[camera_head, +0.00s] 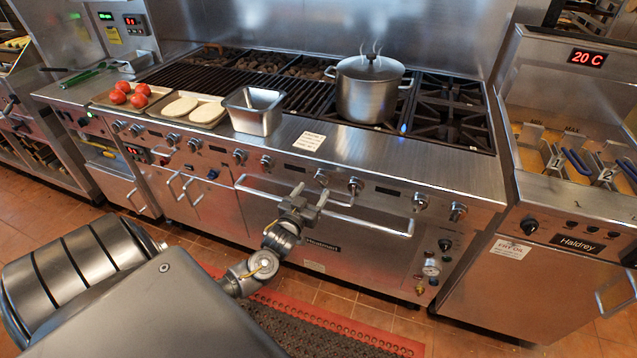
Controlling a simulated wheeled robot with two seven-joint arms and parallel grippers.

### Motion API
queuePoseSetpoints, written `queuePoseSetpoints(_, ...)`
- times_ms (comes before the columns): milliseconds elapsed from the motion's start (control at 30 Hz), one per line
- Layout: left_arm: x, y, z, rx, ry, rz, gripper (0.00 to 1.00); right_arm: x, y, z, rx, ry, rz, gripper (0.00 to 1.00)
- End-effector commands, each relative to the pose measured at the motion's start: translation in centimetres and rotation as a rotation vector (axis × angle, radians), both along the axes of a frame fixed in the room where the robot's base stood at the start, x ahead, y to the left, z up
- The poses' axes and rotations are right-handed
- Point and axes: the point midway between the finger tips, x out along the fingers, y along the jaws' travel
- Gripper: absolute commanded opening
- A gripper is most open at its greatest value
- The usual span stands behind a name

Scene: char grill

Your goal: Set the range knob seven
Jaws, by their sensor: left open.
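The range's front panel carries a row of silver knobs. No numbers are readable on them, so I cannot tell by label which is knob seven. One knob (321,177) sits just above and right of my left gripper, and another knob (355,185) is a little farther right. My left gripper (311,193) is open and empty, in front of the panel near the handle bar. Its fingers point up toward the panel. I cannot tell whether it touches the bar or the knob. My right gripper is not in view.
A long oven handle (370,227) runs below the knobs. An empty metal pan (253,112), trays with tomatoes (140,95) and pale patties (181,106) sit left. A fryer (570,190) stands right.

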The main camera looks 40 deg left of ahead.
Motion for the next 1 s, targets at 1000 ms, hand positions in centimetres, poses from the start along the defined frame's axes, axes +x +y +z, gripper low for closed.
queuePoseSetpoints(1000,5.0,1.3,-0.1,0.000,0.002,-0.001,0.26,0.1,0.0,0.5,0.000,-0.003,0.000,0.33)
